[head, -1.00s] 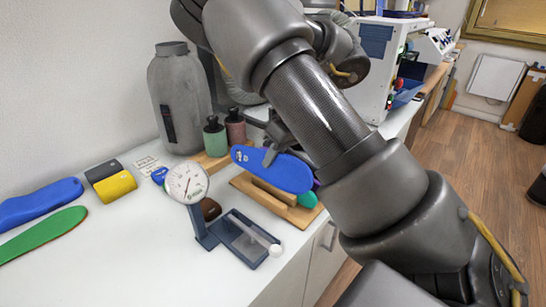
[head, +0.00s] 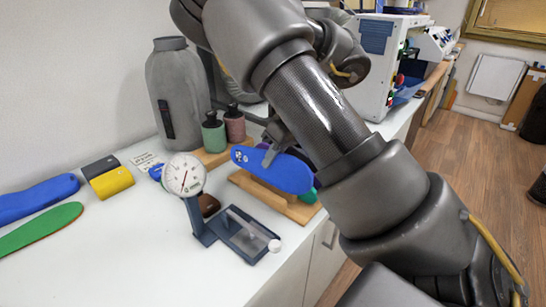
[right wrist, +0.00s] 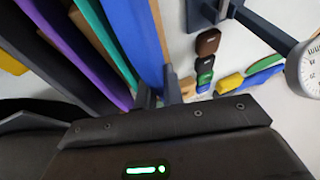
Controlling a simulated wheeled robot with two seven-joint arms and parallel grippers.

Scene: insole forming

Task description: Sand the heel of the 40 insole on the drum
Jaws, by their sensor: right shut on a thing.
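A blue insole (head: 290,174) with small pale marks near its left end is held in my right gripper (head: 268,155), just above a wooden rack (head: 262,196). I cannot read the marks for certain. In the right wrist view the blue insole (right wrist: 134,38) runs up from between the two fingertips (right wrist: 158,97), which are shut on it. My right arm covers much of the head view. My left gripper is not in view. I cannot make out the drum; a white and blue machine (head: 385,65) stands at the back of the bench.
A dial gauge (head: 184,176) stands close left of the rack. Blue (head: 38,198) and green insoles (head: 40,229) lie at the far left, near black and yellow blocks (head: 111,183). A grey canister (head: 175,95) and bottles (head: 213,132) stand behind. The white bench front is clear.

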